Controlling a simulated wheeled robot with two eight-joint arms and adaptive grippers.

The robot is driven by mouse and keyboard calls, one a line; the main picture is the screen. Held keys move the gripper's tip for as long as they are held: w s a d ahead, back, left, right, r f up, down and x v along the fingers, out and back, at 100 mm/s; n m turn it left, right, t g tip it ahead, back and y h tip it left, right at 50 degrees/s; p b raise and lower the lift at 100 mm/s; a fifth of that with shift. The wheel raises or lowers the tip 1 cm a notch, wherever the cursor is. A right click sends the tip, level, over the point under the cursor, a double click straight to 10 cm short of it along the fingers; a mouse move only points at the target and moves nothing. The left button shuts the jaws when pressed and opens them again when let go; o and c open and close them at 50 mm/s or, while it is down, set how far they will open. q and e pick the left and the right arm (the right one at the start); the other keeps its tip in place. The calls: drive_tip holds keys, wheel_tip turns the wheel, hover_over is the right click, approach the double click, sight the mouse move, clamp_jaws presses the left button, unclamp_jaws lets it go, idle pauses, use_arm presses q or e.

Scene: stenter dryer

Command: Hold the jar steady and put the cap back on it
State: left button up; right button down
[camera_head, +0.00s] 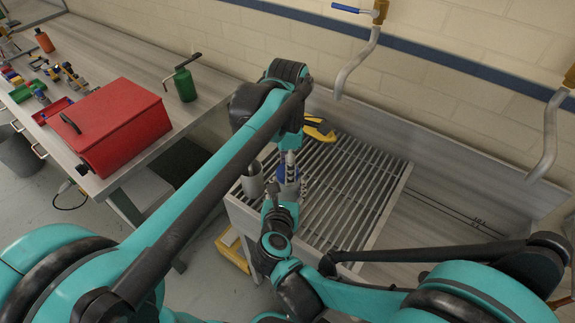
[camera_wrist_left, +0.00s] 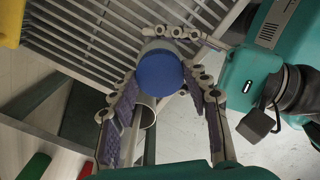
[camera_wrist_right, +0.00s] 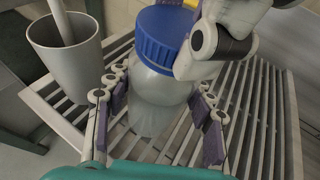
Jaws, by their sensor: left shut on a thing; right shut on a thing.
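The clear jar (camera_wrist_right: 155,90) stands upright on the slatted rack, with the blue cap (camera_wrist_right: 168,35) at its top. The cap looks level on the jar mouth; I cannot tell if it is screwed down. My right gripper (camera_wrist_right: 160,100) is shut on the jar's body from the side. My left gripper (camera_head: 290,158) reaches down from above and is shut on the cap; its finger shows beside the cap in the right wrist view. The left wrist view looks down on the cap (camera_wrist_left: 160,73) between the left fingers. In the head view the jar is mostly hidden by my grippers.
A grey cup (camera_wrist_right: 70,65) with a stick in it stands close beside the jar. A yellow-and-black tool (camera_head: 320,130) lies at the rack's back. The slatted rack (camera_head: 355,200) is otherwise clear. A red toolbox (camera_head: 120,125) and green oil can (camera_head: 185,85) are on the left bench.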

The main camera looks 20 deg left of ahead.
use_arm(q)
drive_tip(key=m, duration=0.4)
drive_tip(key=shift+m, duration=0.3)
drive_tip(key=m, duration=1.4)
drive_tip(key=shift+f, duration=0.1)
drive_tip(key=m, duration=1.3)
drive_tip(key=shift+m, duration=0.4)
drive_tip(key=m, duration=0.5)
drive_tip(key=o, duration=1.4)
drive_tip(key=shift+c, duration=0.2)
wheel_tip(320, 180, up, 12)
